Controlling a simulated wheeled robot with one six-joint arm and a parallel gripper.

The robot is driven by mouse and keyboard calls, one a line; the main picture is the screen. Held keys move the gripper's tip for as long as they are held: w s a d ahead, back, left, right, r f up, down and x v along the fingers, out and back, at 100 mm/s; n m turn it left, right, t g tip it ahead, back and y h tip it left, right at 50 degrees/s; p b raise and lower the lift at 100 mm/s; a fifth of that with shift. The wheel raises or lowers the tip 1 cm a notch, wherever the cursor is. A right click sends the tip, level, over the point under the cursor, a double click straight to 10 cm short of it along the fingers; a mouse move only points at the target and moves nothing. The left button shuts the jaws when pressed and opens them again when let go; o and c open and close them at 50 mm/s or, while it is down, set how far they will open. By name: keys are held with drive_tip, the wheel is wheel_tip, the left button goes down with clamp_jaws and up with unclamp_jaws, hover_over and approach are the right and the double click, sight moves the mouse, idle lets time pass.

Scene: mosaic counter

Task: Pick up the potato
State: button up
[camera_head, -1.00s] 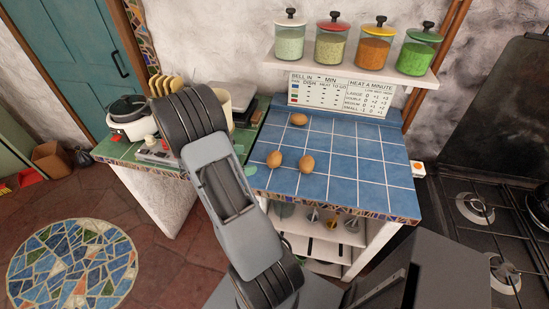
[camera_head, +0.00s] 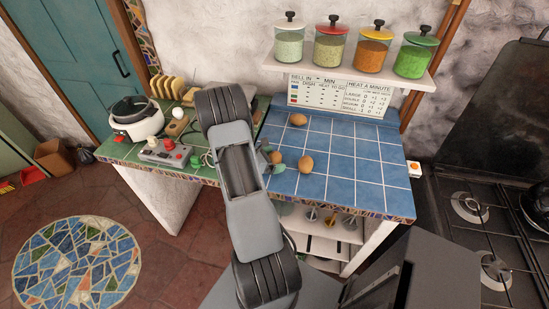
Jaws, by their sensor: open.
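Several brown potatoes show in the head view. One potato (camera_head: 298,119) lies at the back left of the blue tiled counter (camera_head: 340,165). Another potato (camera_head: 305,163) lies nearer the front left, and one more (camera_head: 276,157) sits just left of it. My gripper (camera_head: 272,163) is open at the left edge of the blue tiles, beside the leftmost front potato and partly overlapping it in view. My arm hides part of the gripper, and I cannot tell whether it touches the potato.
A green counter (camera_head: 123,150) on the left carries a white cooker (camera_head: 137,119), a control box (camera_head: 164,153) and a toast rack (camera_head: 171,87). Jars (camera_head: 330,43) stand on a shelf (camera_head: 345,71) above. A black stove (camera_head: 480,215) is at right. The blue counter's right side is clear.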

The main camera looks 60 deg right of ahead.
drive_tip(key=shift+s+d+f, duration=0.15)
drive_tip(key=shift+s+d, duration=0.05)
drive_tip(key=shift+d, duration=0.05)
drive_tip(key=c, duration=1)
drive_tip(key=shift+r, duration=0.2)
